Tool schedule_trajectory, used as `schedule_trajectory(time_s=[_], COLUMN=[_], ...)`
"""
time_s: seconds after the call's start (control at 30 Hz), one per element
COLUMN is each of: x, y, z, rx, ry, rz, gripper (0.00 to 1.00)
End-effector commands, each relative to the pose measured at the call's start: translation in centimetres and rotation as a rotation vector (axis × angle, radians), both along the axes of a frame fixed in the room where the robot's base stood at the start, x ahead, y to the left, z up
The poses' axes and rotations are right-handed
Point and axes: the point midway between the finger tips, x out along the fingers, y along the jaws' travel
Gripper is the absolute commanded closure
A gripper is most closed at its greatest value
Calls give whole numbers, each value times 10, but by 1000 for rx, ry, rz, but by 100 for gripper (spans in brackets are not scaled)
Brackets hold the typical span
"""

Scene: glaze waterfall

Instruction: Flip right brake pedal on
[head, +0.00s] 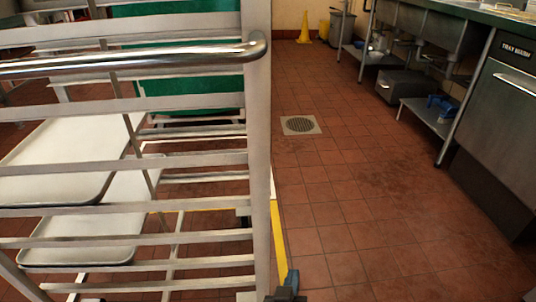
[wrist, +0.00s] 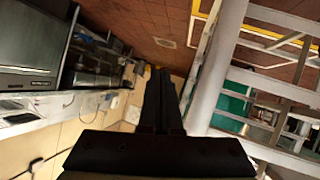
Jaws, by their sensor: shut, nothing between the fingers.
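The brake pedal cannot be made out in either view. A metal rack trolley (head: 258,150) stands at the left of the head view, and its lower right end is cut off by the bottom edge. My gripper (wrist: 158,72) shows in the wrist view with its dark fingers together and nothing between them. It is beside a pale upright post of the rack (wrist: 217,70), and I cannot tell whether they touch. A small dark shape (head: 287,287) at the bottom of the head view, right of the post, may be my gripper; this is unclear.
Trays (head: 70,165) sit in the rack. A steel counter with sinks (head: 430,30) and a dishwasher-like unit (head: 505,100) line the right. A yellow floor sign (head: 304,28) stands far back. The tiled floor (head: 350,190) between rack and counter is clear, with a drain (head: 300,125).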

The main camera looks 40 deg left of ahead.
Motion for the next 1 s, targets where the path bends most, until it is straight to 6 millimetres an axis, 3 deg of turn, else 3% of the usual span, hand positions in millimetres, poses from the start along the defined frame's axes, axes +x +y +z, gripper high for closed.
schedule_trajectory(time_s=[0.03,0.1,0.2,0.27,0.4,0.67,0.83,1.0], x=[-28,-58,-90,-104,-115,-114,-109,-93], y=[3,2,-1,-3,-5,-5,0,12], z=[-55,-100,-143,-158,-170,-169,-178,-199], rx=[-45,-93,-144,-162,-178,-177,-177,-176], ry=[66,129,192,215,237,236,235,232], rz=[39,81,125,141,156,155,155,156], gripper=[100,100,100,100,100,100,100,100])
